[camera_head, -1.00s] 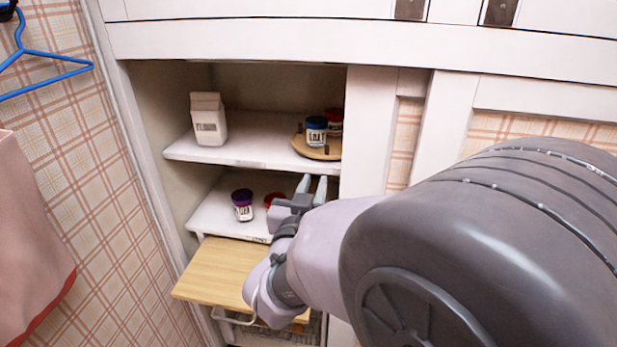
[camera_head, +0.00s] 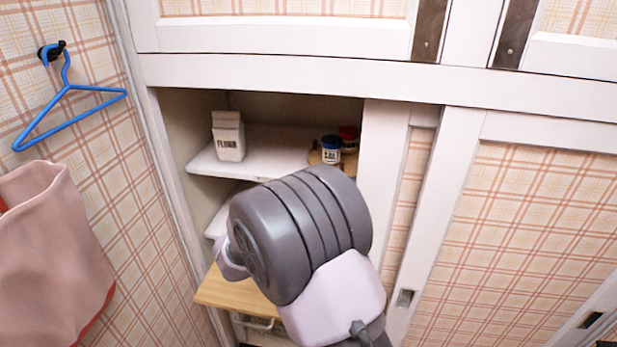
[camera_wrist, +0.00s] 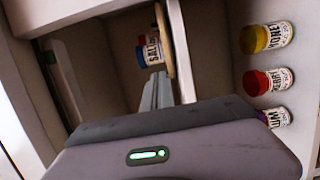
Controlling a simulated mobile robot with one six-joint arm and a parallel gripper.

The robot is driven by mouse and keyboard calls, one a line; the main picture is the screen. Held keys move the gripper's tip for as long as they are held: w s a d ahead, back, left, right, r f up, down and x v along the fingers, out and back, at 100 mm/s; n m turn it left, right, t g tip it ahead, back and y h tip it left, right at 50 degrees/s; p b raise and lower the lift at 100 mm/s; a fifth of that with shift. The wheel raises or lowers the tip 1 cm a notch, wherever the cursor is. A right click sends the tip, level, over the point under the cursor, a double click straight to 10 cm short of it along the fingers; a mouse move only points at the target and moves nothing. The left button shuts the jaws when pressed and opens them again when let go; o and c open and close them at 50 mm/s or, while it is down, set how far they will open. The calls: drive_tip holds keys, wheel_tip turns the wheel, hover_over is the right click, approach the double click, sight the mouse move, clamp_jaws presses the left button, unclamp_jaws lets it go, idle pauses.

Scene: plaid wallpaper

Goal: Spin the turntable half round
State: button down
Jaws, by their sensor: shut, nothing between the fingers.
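The wooden turntable (camera_head: 315,157) is on the upper shelf at the right in the head view, partly hidden by jars and my arm. A blue-lidded jar (camera_head: 331,150) and a red-lidded jar (camera_head: 348,138) stand on it. In the wrist view, which is turned sideways, the turntable (camera_wrist: 166,40) shows nearly edge-on with the blue-lidded jar (camera_wrist: 148,53) labelled salt. My gripper (camera_wrist: 158,84) is shut and empty, its fingertips close to the turntable's rim; I cannot tell if they touch.
A white flour carton (camera_head: 228,138) stands left on the upper shelf (camera_head: 262,150). Yellow-lidded (camera_wrist: 268,38), red-lidded (camera_wrist: 268,80) and purple-lidded (camera_wrist: 275,116) jars show in the wrist view. A wooden board (camera_head: 235,292) sticks out below. A sliding door frame (camera_head: 380,185) bounds the opening's right.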

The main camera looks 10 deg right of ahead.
sight(353, 173)
drive_tip(key=b+x, duration=0.1)
drive_tip(key=x, duration=0.6)
drive_tip(key=shift+w+d+f, duration=0.15)
drive_tip(key=shift+w+d, duration=0.1)
drive_tip(key=shift+d, duration=0.05)
drive_tip(key=d+b, duration=0.1)
drive_tip(key=s+d, duration=0.1)
drive_tip(key=d, duration=0.1)
drive_tip(key=shift+d+b, duration=0.15)
drive_tip(key=shift+b, duration=0.2)
drive_tip(key=shift+d, duration=0.3)
drive_tip(key=shift+s+d, duration=0.2)
drive_tip(key=shift+s+d+p, duration=0.15)
drive_tip(key=shift+d+p, duration=0.3)
drive_tip(key=shift+d, duration=0.15)
drive_tip(key=shift+s+d+p, duration=0.2)
drive_tip(key=shift+d+p, duration=0.2)
drive_tip(key=shift+d, duration=0.25)
drive_tip(key=shift+s+d+p, duration=0.1)
drive_tip(key=shift+d+p, duration=0.25)
drive_tip(key=shift+d, duration=1.05)
